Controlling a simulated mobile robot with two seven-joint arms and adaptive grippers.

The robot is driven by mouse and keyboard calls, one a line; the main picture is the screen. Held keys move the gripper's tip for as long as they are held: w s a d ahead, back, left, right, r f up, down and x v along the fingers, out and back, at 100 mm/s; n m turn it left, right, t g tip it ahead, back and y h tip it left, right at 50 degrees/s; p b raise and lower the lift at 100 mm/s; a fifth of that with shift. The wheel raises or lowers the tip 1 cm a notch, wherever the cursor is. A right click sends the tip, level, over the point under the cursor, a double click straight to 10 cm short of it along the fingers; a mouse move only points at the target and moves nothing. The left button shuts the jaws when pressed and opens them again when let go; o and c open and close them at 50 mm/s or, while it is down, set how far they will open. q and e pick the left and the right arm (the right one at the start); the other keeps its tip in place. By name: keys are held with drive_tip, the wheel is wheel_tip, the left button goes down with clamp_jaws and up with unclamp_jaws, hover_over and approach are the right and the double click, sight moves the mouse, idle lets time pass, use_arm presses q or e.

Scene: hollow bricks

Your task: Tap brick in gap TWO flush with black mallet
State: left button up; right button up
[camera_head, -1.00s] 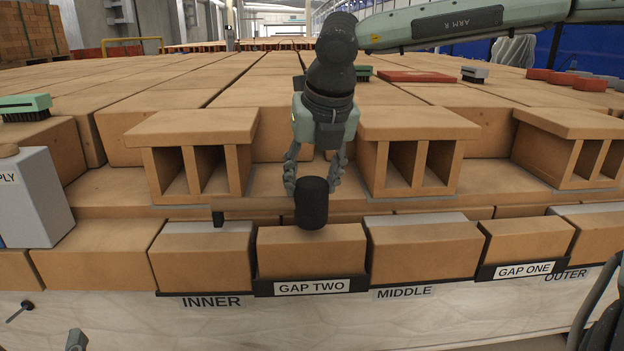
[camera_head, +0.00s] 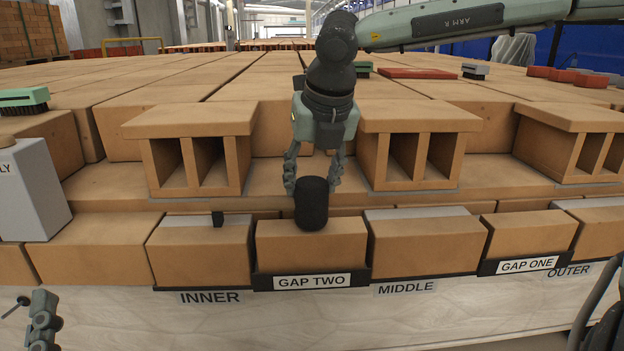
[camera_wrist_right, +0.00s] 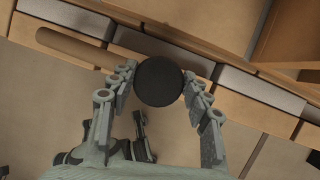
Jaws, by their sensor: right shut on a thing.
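The brick in gap TWO (camera_head: 285,248) sits above the GAP TWO label (camera_head: 312,281), between the bricks over the INNER and MIDDLE labels. The black mallet head (camera_head: 311,204) is upright over this brick, its lower end at or very near the brick's top; contact is hard to tell. My right gripper (camera_head: 312,180) is shut on the mallet from above, one finger on each side. In the right wrist view the round black mallet top (camera_wrist_right: 159,81) lies between the fingers. My left gripper (camera_head: 42,318) is partly in view at the lower left; its finger opening is unclear.
The INNER brick (camera_head: 200,255) and MIDDLE brick (camera_head: 425,245) flank the gap. Hollow bricks (camera_head: 195,150) stand on the course behind. A brick in gap ONE (camera_head: 530,237) is at the right. A grey supply box (camera_head: 30,190) stands at the left.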

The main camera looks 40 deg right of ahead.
drive_tip(key=shift+f+b, duration=0.3)
drive_tip(key=shift+b, duration=0.05)
drive_tip(key=shift+f+b, duration=0.45)
drive_tip(key=shift+b, duration=0.1)
use_arm(q)
drive_tip(key=s+r+t, duration=0.1)
drive_tip(key=s+a+r+t, duration=0.1)
drive_tip(key=r+t, duration=0.1)
drive_tip(key=shift+s+a+r+h, duration=0.2)
drive_tip(key=shift+s+h, duration=0.1)
drive_tip(key=shift+s, duration=0.1)
drive_tip(key=shift+r, duration=0.1)
use_arm(e)
drive_tip(key=shift+r, duration=0.15)
drive_tip(key=shift+r+p, duration=0.6)
drive_tip(key=shift+r, duration=0.55)
use_arm(q)
drive_tip(key=shift+d+r, duration=0.1)
drive_tip(key=shift+r, duration=0.3)
